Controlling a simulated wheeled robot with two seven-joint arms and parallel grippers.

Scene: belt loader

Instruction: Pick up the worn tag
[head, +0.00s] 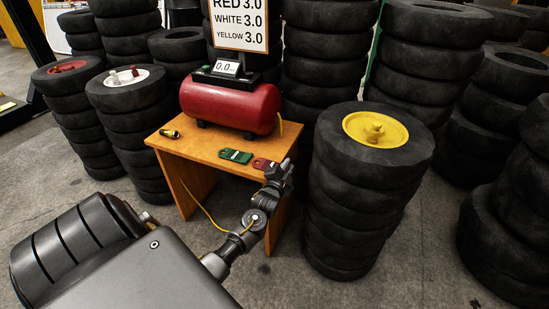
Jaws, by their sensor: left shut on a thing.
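A red tag (263,164) is at the right front of the small wooden table, and a green tag (236,156) lies flat just left of it. The lettering on both is too small to read, so I cannot tell by text which is the worn one. My left gripper (277,169) is at the table's right front corner, shut on the red tag at its right end. The fingers partly hide that end. I cannot tell whether the red tag still touches the tabletop. My right gripper is not in view.
A red air tank (230,104) with a gauge stands on the wooden table (205,149). A small black and yellow tool (170,133) lies at the left. A tyre stack (345,205) with a yellow hub (375,130) stands close right of my gripper. More tyre stacks surround the table.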

